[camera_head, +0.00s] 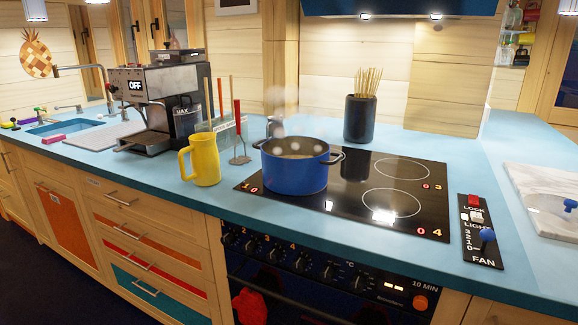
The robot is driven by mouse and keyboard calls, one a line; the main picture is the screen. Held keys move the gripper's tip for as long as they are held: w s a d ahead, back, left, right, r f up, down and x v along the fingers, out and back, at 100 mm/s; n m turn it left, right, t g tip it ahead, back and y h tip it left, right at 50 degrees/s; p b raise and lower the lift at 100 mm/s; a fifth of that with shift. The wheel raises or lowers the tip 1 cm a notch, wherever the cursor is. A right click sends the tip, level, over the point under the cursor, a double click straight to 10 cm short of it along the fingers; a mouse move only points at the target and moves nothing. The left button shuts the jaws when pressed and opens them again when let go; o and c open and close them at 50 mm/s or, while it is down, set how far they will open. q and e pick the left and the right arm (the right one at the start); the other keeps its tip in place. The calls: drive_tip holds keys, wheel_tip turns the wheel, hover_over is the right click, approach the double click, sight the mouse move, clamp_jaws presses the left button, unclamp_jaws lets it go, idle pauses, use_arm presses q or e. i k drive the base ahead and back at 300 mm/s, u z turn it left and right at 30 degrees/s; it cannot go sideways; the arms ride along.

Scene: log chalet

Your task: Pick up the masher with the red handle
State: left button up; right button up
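The masher with the red handle (237,116) is upright on the blue counter, between the yellow jug and the blue pot. Its red handle points up and its metal head (240,160) is low, at about counter level. Other thin-handled utensils (220,98) stand close behind it to the left, partly hidden by the yellow jug. I cannot tell what holds the masher upright. Neither of my grippers is in view.
A yellow jug (205,160) stands just left of the masher. A steaming blue pot (294,172) sits on the black hob (350,207) to its right. A coffee machine (160,100) is behind left. The counter's front strip (215,203) is clear.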

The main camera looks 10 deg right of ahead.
sight(240, 160)
drive_tip(key=u, duration=1.8)
drive_tip(key=i, duration=3.2)
drive_tip(key=z, duration=3.3)
